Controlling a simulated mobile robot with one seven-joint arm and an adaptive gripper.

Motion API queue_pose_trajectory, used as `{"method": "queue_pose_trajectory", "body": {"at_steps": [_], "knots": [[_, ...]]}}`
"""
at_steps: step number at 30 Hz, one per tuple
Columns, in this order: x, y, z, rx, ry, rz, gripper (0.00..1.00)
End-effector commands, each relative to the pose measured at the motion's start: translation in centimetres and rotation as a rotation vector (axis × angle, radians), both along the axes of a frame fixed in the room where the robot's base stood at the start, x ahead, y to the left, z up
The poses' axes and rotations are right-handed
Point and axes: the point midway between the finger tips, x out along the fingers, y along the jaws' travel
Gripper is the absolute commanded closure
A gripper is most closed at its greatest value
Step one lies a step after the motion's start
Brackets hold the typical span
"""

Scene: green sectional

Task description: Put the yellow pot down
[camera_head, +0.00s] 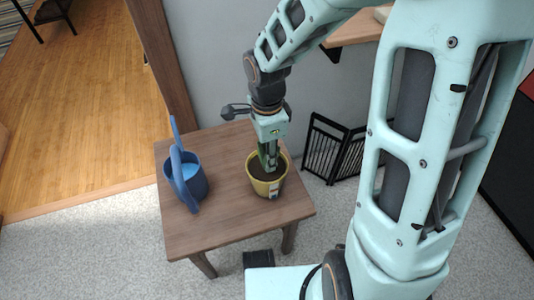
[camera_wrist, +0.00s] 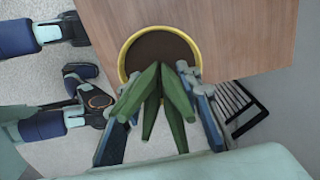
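The yellow pot (camera_head: 253,182) holds dark soil and a plant with thick green leaves. In the head view it is upright over the right part of the wooden side table (camera_head: 230,224); I cannot tell whether its base touches the top. In the wrist view its yellow rim (camera_wrist: 124,50) shows at the top middle, near the table edge. My gripper (camera_head: 270,160) points down at the pot from above. In the wrist view its fingers (camera_wrist: 165,88) lie on either side of the green leaves (camera_wrist: 178,98), close to the near rim. The leaves hide whether the fingers press on anything.
A blue watering can (camera_head: 188,178) stands on the left of the table. A black metal rack (camera_head: 333,150) is on the floor right of the table, by the grey wall. Between can and pot the tabletop is bare.

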Motion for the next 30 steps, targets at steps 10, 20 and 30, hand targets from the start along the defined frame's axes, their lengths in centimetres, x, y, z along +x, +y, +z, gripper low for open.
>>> {"method": "queue_pose_trajectory", "body": {"at_steps": [10, 20, 30], "knots": [[0.1, 0.0, 7.4, 0.000, -0.004, 0.000, 0.68], [0.0, 0.0, 11.8, 0.001, -0.001, 0.000, 0.68], [0.0, 0.0, 12.1, 0.001, 0.000, 0.000, 0.68]]}}
